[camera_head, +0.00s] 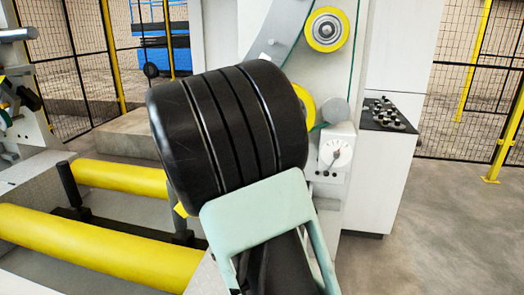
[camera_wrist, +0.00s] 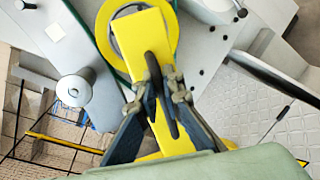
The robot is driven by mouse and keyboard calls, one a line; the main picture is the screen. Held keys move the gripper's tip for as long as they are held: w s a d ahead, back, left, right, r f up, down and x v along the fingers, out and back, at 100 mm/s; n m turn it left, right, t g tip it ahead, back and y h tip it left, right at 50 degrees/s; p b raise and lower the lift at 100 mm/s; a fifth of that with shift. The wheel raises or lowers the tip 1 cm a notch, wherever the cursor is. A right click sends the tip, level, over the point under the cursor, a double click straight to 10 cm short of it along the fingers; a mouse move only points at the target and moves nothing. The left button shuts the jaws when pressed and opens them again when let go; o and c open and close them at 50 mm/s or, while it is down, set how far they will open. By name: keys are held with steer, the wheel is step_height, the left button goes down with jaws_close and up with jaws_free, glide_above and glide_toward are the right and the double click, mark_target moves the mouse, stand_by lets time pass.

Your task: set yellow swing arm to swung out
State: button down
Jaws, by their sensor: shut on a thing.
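The yellow swing arm (camera_wrist: 143,38) shows in the wrist view as a flat bar reaching from a yellow-rimmed wheel (camera_wrist: 172,18) down between my fingers. My gripper (camera_wrist: 162,92) is closed around a dark handle-like part (camera_wrist: 157,84) at the middle of the bar, with one finger on each side. The bar's lower part (camera_wrist: 172,138) continues between the fingers toward the gripper body. In the head view my arm hides the fingertips and most of the swing arm; I cannot tell its angle there.
In the head view, two yellow rollers (camera_head: 90,245) lie low at left. A white machine column with an upper yellow wheel (camera_head: 326,30) and a dial box (camera_head: 336,152) stands behind my arm. A control cabinet (camera_head: 380,175) is at right. Open floor (camera_head: 440,240) lies beyond, before a mesh fence.

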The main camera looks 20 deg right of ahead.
steer(key=c, duration=2.3)
jaws_free()
steer(key=shift+s+d+f, duration=0.3)
steer(key=shift+f, duration=0.1)
steer(key=v, duration=1.2)
steer(key=shift+w+a+r, duration=0.1)
steer(key=shift+a+r, duration=0.05)
steer(key=shift+r, duration=0.1)
